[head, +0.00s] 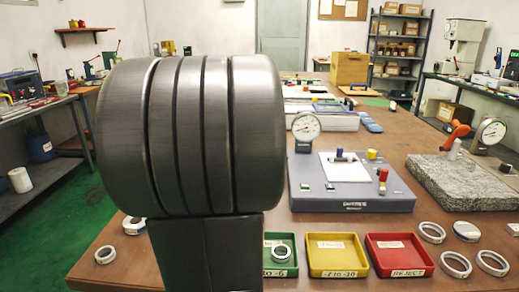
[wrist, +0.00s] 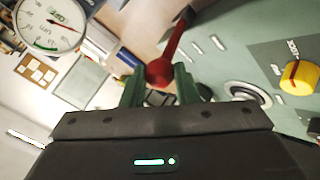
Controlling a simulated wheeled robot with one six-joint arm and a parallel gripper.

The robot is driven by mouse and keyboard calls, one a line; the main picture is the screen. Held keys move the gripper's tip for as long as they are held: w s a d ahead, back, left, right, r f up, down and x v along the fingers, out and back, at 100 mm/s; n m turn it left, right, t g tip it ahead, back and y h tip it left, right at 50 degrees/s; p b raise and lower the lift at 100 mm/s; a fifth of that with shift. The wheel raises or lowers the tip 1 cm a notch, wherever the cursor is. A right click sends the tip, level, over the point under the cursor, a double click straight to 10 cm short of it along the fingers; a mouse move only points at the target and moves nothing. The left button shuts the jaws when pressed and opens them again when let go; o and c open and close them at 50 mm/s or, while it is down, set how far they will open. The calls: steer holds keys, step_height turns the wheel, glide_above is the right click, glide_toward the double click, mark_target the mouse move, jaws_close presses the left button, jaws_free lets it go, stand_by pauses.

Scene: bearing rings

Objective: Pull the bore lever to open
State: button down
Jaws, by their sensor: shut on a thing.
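In the wrist view, a red lever (wrist: 178,38) with a round ball end runs down from the top edge to between my fingers. My gripper (wrist: 159,76) has two green fingers, one on each side of the ball, and is shut on it. The lever stands against a grey-green panel (wrist: 225,50) with a round metal ring fitting (wrist: 248,93) and a yellow knob (wrist: 298,77). A white dial gauge (wrist: 50,23) shows at upper left. In the head view my dark arm hides the gripper and this lever.
In the head view, a grey gauge box (head: 350,198) with a dial (head: 306,128) stands right of my arm. Green, yellow (head: 337,271) and red (head: 400,271) trays lie in front. A granite block (head: 470,180) and several loose rings are at right.

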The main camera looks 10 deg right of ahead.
steer(key=shift+f, duration=0.1)
stand_by(0.3)
steer(key=c, duration=1.1)
jaws_free()
steer(key=shift+s, duration=0.1)
steer(key=shift+p+v, duration=1.3)
steer(key=shift+v, duration=5.65)
steer(key=shift+o, duration=0.3)
